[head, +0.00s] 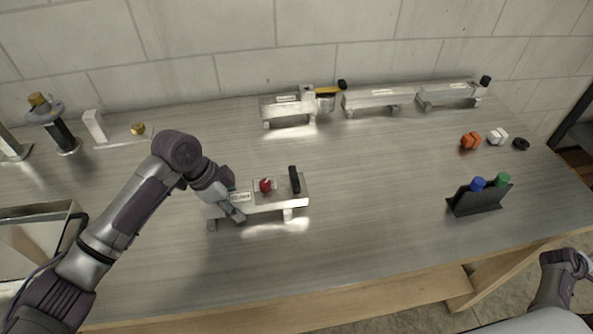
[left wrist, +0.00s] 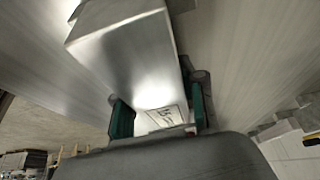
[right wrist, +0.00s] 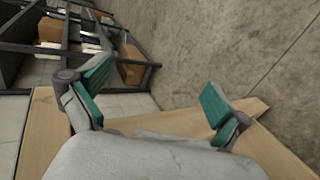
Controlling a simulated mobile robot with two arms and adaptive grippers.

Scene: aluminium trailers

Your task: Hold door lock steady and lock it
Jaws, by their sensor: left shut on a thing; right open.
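The door lock (head: 298,204) is a metal trailer on small feet, near the middle of the table. It carries a red knob (head: 265,185) and an upright black handle (head: 294,179). My left gripper (head: 234,208) is shut on the left end of this trailer. In the left wrist view its green pads (left wrist: 160,118) press both sides of the metal body (left wrist: 125,55), beside a printed label. My right gripper (head: 580,268) is off the table at the lower right, away from the lock. In the right wrist view its fingers (right wrist: 152,97) are apart and empty.
Other metal trailers (head: 372,97) stand along the back wall. A black holder (head: 478,203) with blue and green caps is at the right, with orange (head: 471,141) and white pieces behind it. A metal bin (head: 62,212) is at the left. The table front centre is clear.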

